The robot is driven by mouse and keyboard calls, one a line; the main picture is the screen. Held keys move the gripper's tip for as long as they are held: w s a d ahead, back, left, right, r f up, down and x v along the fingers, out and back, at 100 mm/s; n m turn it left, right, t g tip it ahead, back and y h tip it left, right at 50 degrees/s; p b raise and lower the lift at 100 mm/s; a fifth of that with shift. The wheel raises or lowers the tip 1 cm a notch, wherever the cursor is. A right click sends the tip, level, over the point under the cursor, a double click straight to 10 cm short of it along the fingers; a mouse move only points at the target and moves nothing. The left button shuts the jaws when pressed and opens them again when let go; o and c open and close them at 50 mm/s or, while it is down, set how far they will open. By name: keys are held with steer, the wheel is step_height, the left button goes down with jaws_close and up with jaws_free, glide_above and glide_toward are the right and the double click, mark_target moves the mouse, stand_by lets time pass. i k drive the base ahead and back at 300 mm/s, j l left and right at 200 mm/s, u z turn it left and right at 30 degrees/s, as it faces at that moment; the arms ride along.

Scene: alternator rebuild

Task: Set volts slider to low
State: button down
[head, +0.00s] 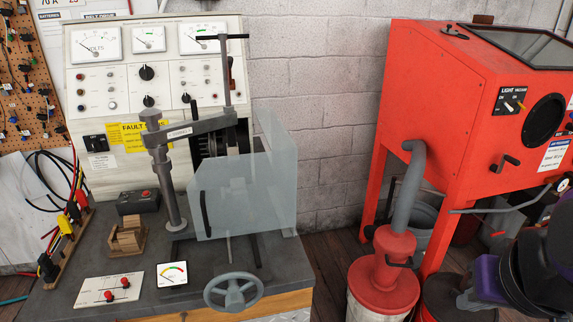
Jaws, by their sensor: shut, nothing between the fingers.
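A white panel (88,290) with two slots lies flat at the front left of the grey workbench. Each slot has a red slider knob, one at the upper right (125,283) and one a little lower and to the left (109,295). The panel's lettering is too small to read, so I cannot tell which knob is volts or which end is low. My gripper (464,293) is at the lower right, shut and empty, far from the panel and apart from the bench. Part of my dark and purple arm runs off the right edge.
A meter (172,274) lies right of the panel, and a grey handwheel (234,291) is at the bench front. A clear guard (240,200), a clamp post (160,165) and a wooden block (127,238) stand behind. A red canister (385,270) and red cabinet (440,110) stand right of the bench.

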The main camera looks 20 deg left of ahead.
mark_target(107, 295)
steer(key=u, duration=2.3)
